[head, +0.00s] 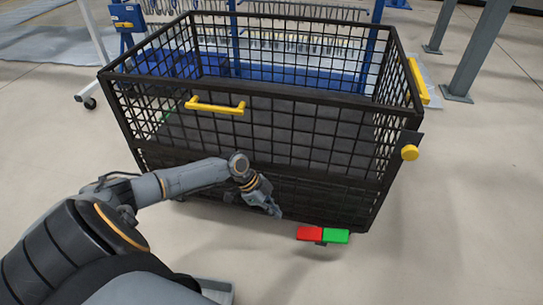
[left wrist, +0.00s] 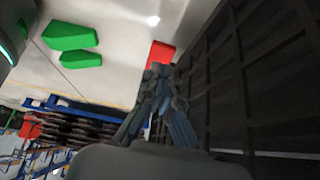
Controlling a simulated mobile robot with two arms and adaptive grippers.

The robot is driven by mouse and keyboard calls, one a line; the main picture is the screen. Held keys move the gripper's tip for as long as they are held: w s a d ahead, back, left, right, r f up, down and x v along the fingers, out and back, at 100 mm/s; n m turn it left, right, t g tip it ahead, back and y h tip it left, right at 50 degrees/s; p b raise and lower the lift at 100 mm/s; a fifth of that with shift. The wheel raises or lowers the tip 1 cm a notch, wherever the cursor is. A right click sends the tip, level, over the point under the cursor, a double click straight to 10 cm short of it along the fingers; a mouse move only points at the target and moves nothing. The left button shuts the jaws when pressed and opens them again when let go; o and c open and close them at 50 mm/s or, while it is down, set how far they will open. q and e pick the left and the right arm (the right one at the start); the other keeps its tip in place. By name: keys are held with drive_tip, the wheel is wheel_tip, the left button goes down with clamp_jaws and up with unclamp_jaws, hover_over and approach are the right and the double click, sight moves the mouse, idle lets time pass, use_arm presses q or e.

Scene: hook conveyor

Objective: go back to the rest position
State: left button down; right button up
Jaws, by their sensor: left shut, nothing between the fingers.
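My left arm reaches in from the left in the head view. My left gripper (head: 272,208) hangs in front of the near side of the black mesh cage (head: 255,152), its fingers pointing down and to the right. The gripper is shut and empty. In the left wrist view its fingers (left wrist: 160,72) are together, with the dark cage wall (left wrist: 245,75) close on the right. My right gripper is not in view.
A red block (head: 310,233) and a green block (head: 335,236) sit side by side low in front of the cage. The cage has a yellow handle (head: 214,105) and a yellow knob (head: 410,152). Grey posts (head: 480,55) stand at right. The right floor is clear.

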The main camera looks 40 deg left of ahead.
use_arm(q)
drive_tip(key=shift+s+a+r, duration=0.15)
drive_tip(key=shift+a+r, duration=0.1)
drive_tip(key=shift+a, duration=0.15)
